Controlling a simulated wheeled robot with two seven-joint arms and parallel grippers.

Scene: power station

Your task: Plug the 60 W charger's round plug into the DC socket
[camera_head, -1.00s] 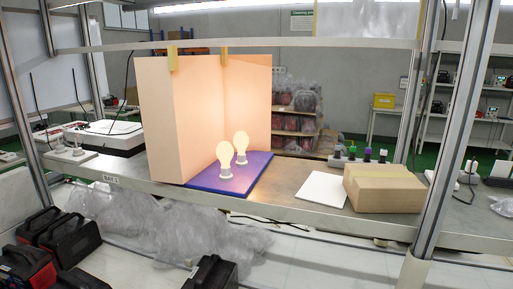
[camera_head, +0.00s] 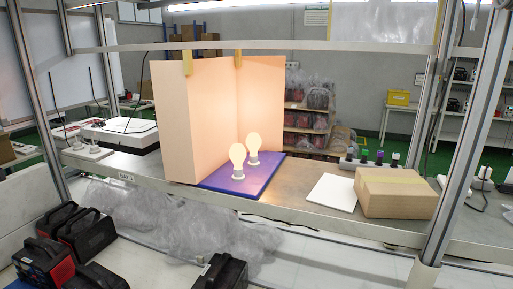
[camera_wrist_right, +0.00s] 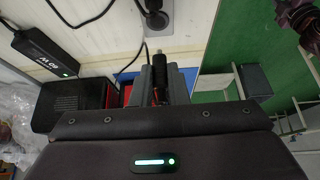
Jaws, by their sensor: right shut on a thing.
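In the right wrist view, my right gripper (camera_wrist_right: 160,95) is shut on a slim black plug (camera_wrist_right: 158,68) with a reddish part near the fingertips. The plug's tip and the far side of the grip are hard to make out. The black 60 W charger (camera_wrist_right: 44,54) lies at the upper left, its label upside down and a green light on it. Black cables run near it. I cannot make out the DC socket in either view. Neither gripper shows in the head view.
A black plug sits in a wall-type outlet (camera_wrist_right: 154,18) above the gripper. A dark box (camera_wrist_right: 75,100) stands left of it. In the head view, a bench holds two lit bulbs on a blue board (camera_head: 232,184), a cardboard box (camera_head: 396,192) and a power strip (camera_head: 368,163).

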